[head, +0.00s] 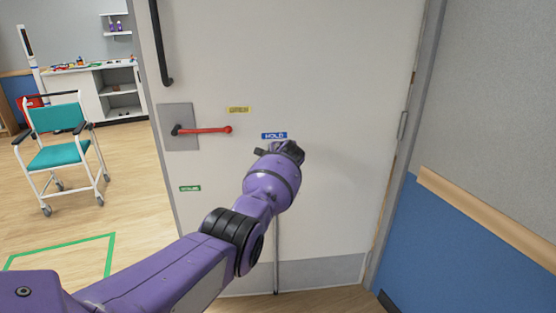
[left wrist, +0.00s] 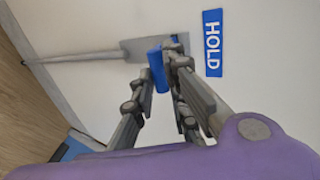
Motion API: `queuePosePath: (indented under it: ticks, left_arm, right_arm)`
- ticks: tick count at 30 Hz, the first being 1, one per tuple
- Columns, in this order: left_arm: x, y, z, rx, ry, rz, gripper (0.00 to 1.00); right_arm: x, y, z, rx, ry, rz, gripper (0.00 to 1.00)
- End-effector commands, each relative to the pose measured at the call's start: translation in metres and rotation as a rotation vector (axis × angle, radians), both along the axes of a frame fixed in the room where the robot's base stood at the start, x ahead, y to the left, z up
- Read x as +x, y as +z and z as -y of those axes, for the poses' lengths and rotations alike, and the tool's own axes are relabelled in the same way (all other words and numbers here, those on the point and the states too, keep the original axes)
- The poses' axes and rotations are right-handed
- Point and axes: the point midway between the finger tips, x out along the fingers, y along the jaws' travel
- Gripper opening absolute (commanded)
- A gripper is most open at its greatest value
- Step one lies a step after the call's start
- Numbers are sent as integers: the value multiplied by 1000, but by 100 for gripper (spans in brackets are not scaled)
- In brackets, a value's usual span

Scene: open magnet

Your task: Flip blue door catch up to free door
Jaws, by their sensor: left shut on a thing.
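The white door (head: 330,80) stands ajar, with open room to its left. My left gripper (head: 285,150) is at the door just below the blue HOLD label (head: 274,135), and it hides the catch in the head view. In the left wrist view, the blue catch (left wrist: 157,70) sits at a grey plate (left wrist: 148,48) beside the HOLD label (left wrist: 212,42). My left gripper (left wrist: 163,72) is shut on the blue catch. A thin grey rod (head: 276,265) runs down the door to near the floor. My right gripper is not in view.
A red lever handle (head: 205,130) and a black pull bar (head: 160,45) are on the door's left side. A teal wheeled chair (head: 55,155) stands beyond. The blue and grey wall (head: 460,240) borders the right.

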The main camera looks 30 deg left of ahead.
Motion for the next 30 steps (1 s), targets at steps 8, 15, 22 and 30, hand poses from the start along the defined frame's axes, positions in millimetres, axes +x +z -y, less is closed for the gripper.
queuePosePath:
  ticks: [8, 15, 22, 30]
  left_arm:
    - [7, 28, -3, 13, -2, 36, 0]
    - [7, 27, -2, 12, -3, 36, 32]
    - [7, 24, -1, 9, -3, 33, 32]
    - [5, 23, 2, 8, -4, 32, 32]
  right_arm:
    - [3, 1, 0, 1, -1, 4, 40]
    - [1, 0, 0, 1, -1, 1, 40]
    - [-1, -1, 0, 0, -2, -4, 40]
    - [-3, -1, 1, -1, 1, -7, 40]
